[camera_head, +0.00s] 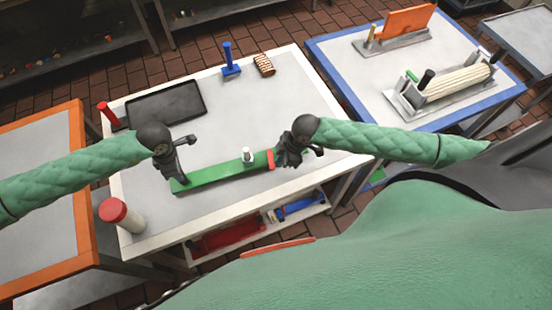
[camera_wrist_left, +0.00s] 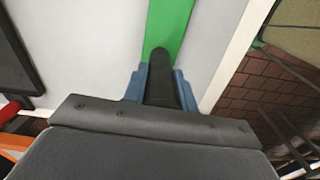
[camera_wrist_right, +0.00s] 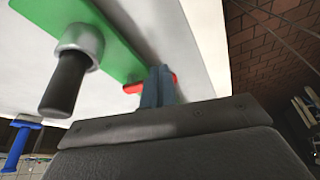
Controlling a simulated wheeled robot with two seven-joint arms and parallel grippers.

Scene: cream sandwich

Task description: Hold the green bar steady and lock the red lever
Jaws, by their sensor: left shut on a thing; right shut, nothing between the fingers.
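The green bar (camera_head: 215,172) lies flat on the white table, running from lower left to right. Its left end carries a dark upright post (camera_wrist_left: 160,75), and my left gripper (camera_wrist_left: 160,90) is shut on it.
A dark tray (camera_head: 166,102), a red-handled tool (camera_head: 106,112), a blue-handled tool (camera_head: 230,62) and a striped piece (camera_head: 264,65) stand at the back of the table. A red-capped shaker (camera_head: 122,215) is at the front left. The table's middle is clear.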

